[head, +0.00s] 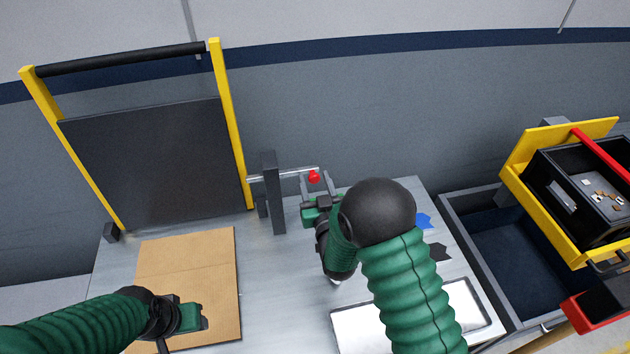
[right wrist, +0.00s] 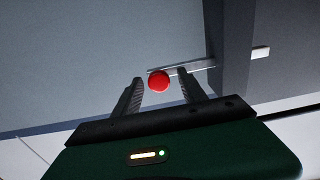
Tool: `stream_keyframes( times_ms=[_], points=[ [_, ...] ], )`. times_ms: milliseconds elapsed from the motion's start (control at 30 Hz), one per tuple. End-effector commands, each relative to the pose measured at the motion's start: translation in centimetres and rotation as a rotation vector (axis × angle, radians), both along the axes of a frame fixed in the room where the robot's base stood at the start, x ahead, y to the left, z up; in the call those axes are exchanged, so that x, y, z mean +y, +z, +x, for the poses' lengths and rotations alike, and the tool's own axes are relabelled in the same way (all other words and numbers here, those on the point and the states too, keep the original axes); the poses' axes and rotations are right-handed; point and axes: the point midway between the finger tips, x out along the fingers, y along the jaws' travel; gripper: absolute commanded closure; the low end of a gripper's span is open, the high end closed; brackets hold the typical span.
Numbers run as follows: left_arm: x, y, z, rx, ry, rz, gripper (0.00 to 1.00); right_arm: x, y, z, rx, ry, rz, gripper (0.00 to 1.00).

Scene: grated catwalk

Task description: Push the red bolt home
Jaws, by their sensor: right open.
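The bolt is a thin silver rod with a red knob (head: 314,177) at its right end. The rod (head: 292,174) passes the dark grey post (head: 274,200), and its left end lies by the yellow frame of the dark gate panel. My right gripper (head: 317,183) is open at the knob. In the right wrist view the red knob (right wrist: 159,81) shows between the tips of the two open fingers (right wrist: 160,78); I cannot tell whether they touch it. My left gripper (head: 204,317) is low over the cardboard, and its fingers are not clear.
The yellow-framed dark panel (head: 150,160) stands at the back left. A cardboard sheet (head: 190,260) lies on the grey worktop. A white-and-silver tray (head: 455,305) lies at the front right, partly behind my right arm. A yellow-edged black bin (head: 560,190) stands at the far right.

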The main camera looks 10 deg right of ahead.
Motion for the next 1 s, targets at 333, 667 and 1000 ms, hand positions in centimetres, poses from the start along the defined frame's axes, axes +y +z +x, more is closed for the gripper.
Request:
stream_keyframes(
  times_ms=[333,667,1000],
  points=[
    [0.0,0.0,0.0,0.0,0.0,0.0,0.53,0.0,0.0,-0.1,0.0,0.0,0.0,0.81],
    [0.0,-0.2,0.0,0.0,0.0,0.0,0.53,0.3,-0.2,-0.1,0.0,0.0,0.001,1.0],
    [0.0,-2.3,0.0,0.0,0.0,0.0,0.53,5.4,-0.3,-0.1,0.001,0.001,0.001,1.0]
  ],
)
